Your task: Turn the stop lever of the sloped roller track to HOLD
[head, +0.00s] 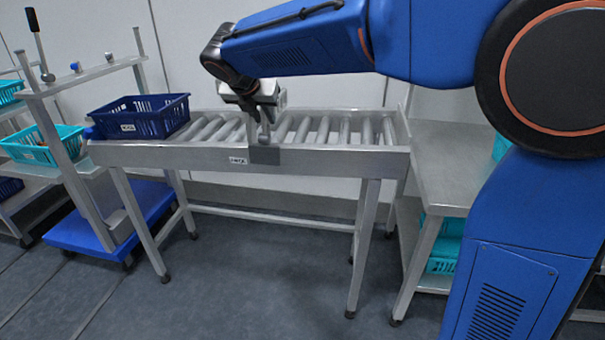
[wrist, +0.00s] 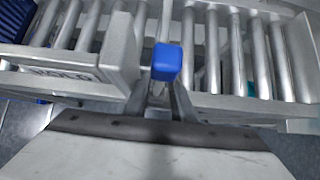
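The sloped roller track (head: 330,160) stands in the middle of the head view. A grey stop bracket (head: 265,155) sits on its front rail, with a small label plate (head: 238,160) to its left. In the wrist view a label reading HOLD (wrist: 62,74) is left of the lever. The stop lever's blue knob (wrist: 167,62) stands at the picture's middle. My gripper (head: 258,112) is down at the lever above the bracket. Its fingers (wrist: 163,98) lie on either side below the knob. I cannot tell whether they press on the lever; the knob is hidden in the head view.
A dark blue crate (head: 140,117) sits at the track's left end; the rollers right of my gripper are clear. A blue-based trolley (head: 85,240) stands at left, by a rack with turquoise crates (head: 40,147). A metal table (head: 450,160) adjoins the right end.

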